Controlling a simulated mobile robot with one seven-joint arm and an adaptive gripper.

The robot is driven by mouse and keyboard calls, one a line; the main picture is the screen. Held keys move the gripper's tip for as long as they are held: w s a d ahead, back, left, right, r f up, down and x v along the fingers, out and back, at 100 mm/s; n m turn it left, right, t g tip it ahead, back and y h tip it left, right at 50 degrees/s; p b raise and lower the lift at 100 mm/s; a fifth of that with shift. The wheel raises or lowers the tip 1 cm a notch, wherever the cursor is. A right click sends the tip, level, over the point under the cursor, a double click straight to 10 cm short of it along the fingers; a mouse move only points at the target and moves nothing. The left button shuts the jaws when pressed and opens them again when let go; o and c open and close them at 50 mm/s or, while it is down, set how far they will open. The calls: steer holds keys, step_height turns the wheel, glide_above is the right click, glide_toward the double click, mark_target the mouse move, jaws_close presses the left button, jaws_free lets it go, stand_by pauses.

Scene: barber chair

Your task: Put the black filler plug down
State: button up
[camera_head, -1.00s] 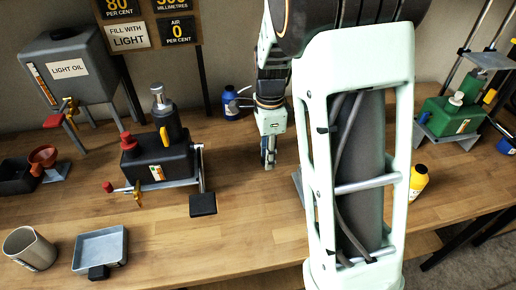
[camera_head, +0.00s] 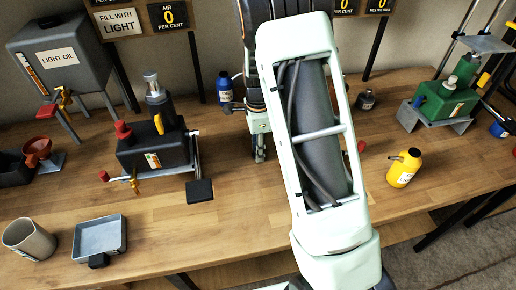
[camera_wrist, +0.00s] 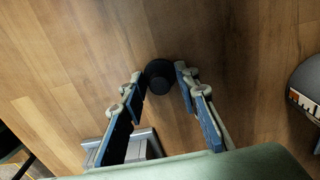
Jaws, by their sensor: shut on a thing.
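In the wrist view the black filler plug (camera_wrist: 160,76) is a small round dark piece with a raised knob, seen between the two fingertips. My gripper (camera_wrist: 161,80) is shut on it, with wood tabletop behind. In the head view my gripper (camera_head: 259,152) points down over the middle of the workbench (camera_head: 240,205), right of the black pump unit. The plug cannot be made out there, and its height above the wood is hard to tell.
The black pump unit (camera_head: 152,152) with its black pedal (camera_head: 199,190) stands left of my gripper. A blue bottle (camera_head: 225,88) stands behind it. A yellow bottle (camera_head: 404,168) and a green unit (camera_head: 446,100) are to the right. Bare wood lies in front.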

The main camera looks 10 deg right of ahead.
steer(key=shift+f, duration=0.1)
steer(key=o, duration=0.9)
step_height(320, 180, up, 12)
steer(key=shift+r, duration=0.15)
stand_by(0.3)
